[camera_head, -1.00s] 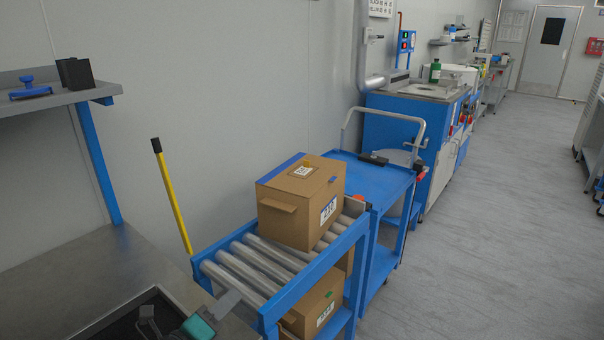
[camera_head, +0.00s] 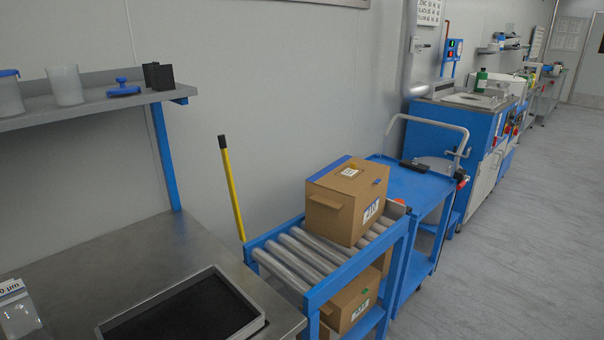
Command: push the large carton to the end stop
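The large carton (camera_head: 337,218) is a brown box with blue tape and a white label on top and another label on its side. It sits upright on the grey rollers (camera_head: 291,258) of a blue-framed roller stand, toward the far end. Bare rollers lie on its near side. The end stop cannot be clearly made out; the carton hides part of the stand's far end. Neither of my grippers is in view.
A steel bench (camera_head: 130,262) with a black-lined tray (camera_head: 190,318) stands at the near left, under a shelf (camera_head: 90,108). A yellow pole (camera_head: 232,190) rises beside the rollers. Another carton (camera_head: 350,303) sits below them. A blue cart (camera_head: 412,182) adjoins the far end. Floor at right is clear.

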